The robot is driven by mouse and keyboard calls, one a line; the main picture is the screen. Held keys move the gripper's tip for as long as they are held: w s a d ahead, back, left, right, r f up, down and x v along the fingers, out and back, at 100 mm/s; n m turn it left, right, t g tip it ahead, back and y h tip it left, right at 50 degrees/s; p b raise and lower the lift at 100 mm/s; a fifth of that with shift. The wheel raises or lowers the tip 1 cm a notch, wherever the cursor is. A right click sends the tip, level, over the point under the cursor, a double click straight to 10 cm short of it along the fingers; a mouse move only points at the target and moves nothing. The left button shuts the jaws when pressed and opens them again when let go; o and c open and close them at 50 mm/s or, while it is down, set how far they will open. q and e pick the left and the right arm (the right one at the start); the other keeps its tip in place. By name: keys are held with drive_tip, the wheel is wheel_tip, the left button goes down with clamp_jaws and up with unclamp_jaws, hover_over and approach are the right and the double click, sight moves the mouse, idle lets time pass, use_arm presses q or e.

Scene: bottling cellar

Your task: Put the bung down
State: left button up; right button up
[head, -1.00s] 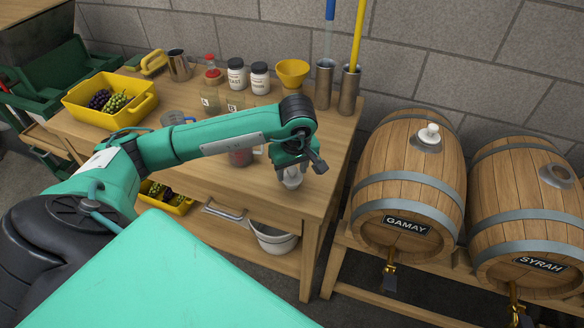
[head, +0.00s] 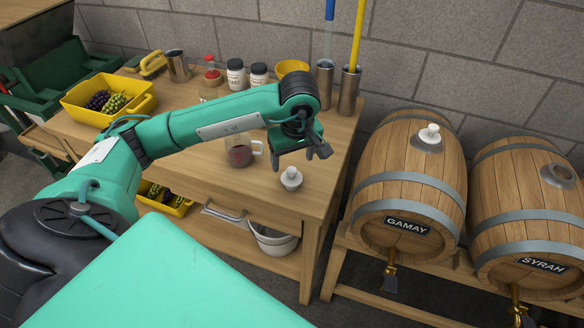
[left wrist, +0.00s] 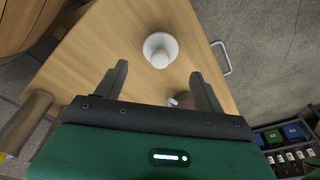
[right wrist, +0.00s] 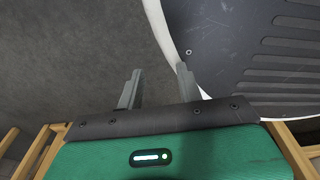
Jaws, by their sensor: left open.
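A white bung (head: 291,178) stands on the wooden table near its front right corner. My left gripper (head: 301,160) is open and empty just above and behind it, apart from it. In the left wrist view the bung (left wrist: 160,49) lies beyond the open fingertips (left wrist: 159,80), on the bare wood. My right gripper (right wrist: 157,75) shows only in the right wrist view, its fingers apart with nothing between them. A second white bung (head: 430,134) sits in the top of the GAMAY barrel (head: 408,180).
A glass jug of red liquid (head: 239,153) stands left of the bung. Jars, a yellow funnel (head: 291,68) and metal cylinders line the table's back. A yellow crate of grapes (head: 110,97) is at the left. The SYRAH barrel (head: 525,210) has an open hole.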

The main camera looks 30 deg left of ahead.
use_arm(q)
wheel_tip(320, 180, up, 7)
drive_tip(key=shift+s+d+f, duration=0.2)
drive_tip(key=shift+s+d, duration=0.05)
drive_tip(key=shift+d, duration=0.15)
use_arm(e)
drive_tip(key=shift+w+a+r, duration=0.1)
drive_tip(key=shift+w+a, duration=0.2)
drive_tip(key=shift+w, duration=0.35)
drive_tip(key=shift+s, duration=0.1)
drive_tip(key=shift+w, duration=0.2)
